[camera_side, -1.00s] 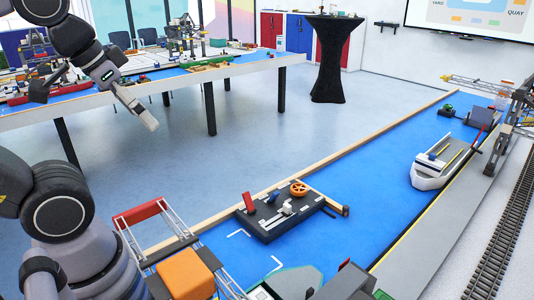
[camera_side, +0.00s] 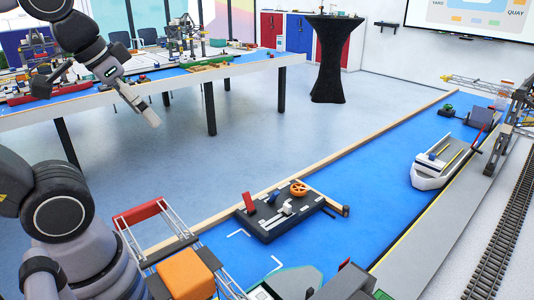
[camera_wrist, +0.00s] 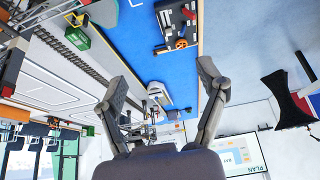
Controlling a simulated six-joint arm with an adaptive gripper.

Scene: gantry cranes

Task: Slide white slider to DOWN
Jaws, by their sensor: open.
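A black control board (camera_side: 262,226) lies on the blue surface, with a red lever, a blue knob and an orange wheel on it. The white slider (camera_side: 286,208) sits in a slot on this board, between the blue knob and the orange wheel. In the wrist view the board (camera_wrist: 171,17) is at the top, with the orange wheel lowest; I cannot make out the slider's position there. My gripper (camera_side: 152,121) is up in the air at the upper left, well away from the board. In the wrist view my gripper (camera_wrist: 162,73) is open with nothing between its fingers.
A wooden edge strip (camera_side: 335,155) runs along the blue surface (camera_side: 355,185) behind the board. A white ship (camera_side: 437,170) stands farther right. A crane frame with an orange block (camera_side: 186,273) stands in front of the board to the left. A table with models (camera_side: 240,68) is at the back.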

